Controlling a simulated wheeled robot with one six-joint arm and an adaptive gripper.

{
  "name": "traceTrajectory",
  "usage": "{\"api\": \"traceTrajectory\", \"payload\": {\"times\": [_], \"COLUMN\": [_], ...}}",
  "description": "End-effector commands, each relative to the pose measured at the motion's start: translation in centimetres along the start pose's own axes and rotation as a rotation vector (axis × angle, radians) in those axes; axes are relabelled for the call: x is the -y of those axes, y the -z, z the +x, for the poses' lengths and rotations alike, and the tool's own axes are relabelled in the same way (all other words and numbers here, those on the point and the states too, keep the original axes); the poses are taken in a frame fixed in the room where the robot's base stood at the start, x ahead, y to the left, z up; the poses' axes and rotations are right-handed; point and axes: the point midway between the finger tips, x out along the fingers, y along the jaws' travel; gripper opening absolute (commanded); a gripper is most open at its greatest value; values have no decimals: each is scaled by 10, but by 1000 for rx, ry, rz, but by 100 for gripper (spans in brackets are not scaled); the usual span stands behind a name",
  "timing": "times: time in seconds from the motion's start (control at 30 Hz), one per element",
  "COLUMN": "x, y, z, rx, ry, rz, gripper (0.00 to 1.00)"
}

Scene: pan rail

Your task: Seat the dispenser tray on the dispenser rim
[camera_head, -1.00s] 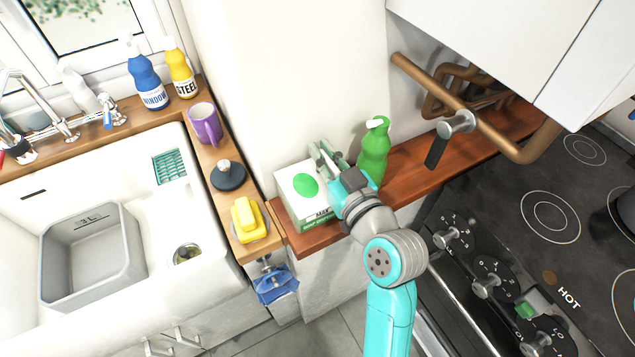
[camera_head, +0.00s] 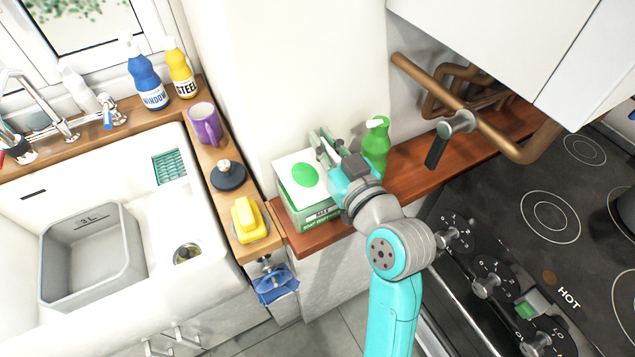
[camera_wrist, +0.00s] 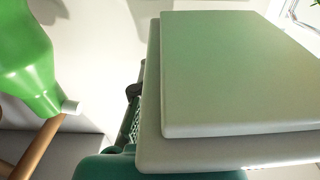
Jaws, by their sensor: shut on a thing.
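The dispenser tray, seen as a white square top with a green oval (camera_head: 306,175), is over the green and white dispenser box (camera_head: 303,215) on the wooden ledge. My gripper (camera_head: 323,150) is at the tray's back right side and is shut on it. In the wrist view the tray (camera_wrist: 235,75) is a large pale slab filling the right side, with a lower layer along its edge. The dispenser rim is hidden under the tray. I cannot tell whether tray and rim touch.
A copper rail (camera_head: 460,100) runs above the ledge (camera_head: 415,170). The hob (camera_head: 560,220) is to the right.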

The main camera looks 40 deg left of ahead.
Motion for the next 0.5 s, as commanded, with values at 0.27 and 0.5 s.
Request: {"api": "traceTrajectory", "payload": {"times": [0.27, 0.5], "x": [0, 0], "y": [13, 23], "z": [0, 0], "rx": [-2, -1], "ry": [1, 0], "rz": [0, -1], "gripper": [0, 0]}}
